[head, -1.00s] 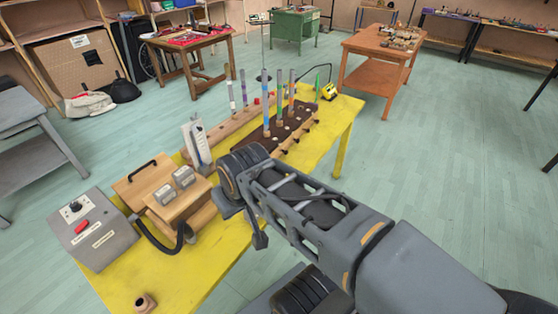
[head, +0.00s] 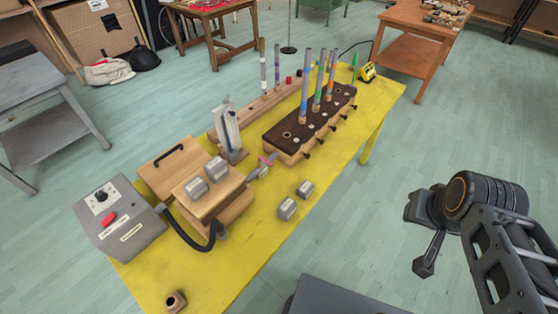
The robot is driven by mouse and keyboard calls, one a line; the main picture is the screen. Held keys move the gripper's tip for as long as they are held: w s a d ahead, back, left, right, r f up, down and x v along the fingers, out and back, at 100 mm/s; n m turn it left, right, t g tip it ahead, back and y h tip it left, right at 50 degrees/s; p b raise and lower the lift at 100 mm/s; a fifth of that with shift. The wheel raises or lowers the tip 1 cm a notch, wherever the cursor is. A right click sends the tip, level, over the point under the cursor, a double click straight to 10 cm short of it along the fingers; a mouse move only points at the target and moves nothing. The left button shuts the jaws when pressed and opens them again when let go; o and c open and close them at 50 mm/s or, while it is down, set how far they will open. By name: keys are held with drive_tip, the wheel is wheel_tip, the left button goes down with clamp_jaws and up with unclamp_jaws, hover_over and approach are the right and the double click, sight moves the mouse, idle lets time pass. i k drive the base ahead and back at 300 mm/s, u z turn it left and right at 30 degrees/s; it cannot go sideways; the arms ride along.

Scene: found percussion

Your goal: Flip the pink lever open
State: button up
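A small pink lever (head: 267,160) shows in the head view on the yellow table (head: 300,221), between the wooden box and the dark-topped block. It sits by a small grey fitting, low over the table top. I cannot tell its exact angle at this size. My gripper (head: 424,236) is at the right, over the floor beyond the table's edge, well apart from the lever. Nothing shows held in it.
A wooden box with grey blocks (head: 206,176) and a grey control box (head: 119,220) with a black hose stand left. Upright tubes (head: 304,100) stand in the dark-topped block behind. The table's front is mostly clear.

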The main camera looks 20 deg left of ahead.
sight(260, 158)
drive_tip(key=k, duration=0.8)
drive_tip(key=u, duration=1.05)
drive_tip(key=i, duration=0.95)
drive_tip(key=k, duration=0.45)
drive_tip(key=z, duration=1.55)
drive_tip(key=i, duration=1.15)
drive_tip(key=u, duration=0.5)
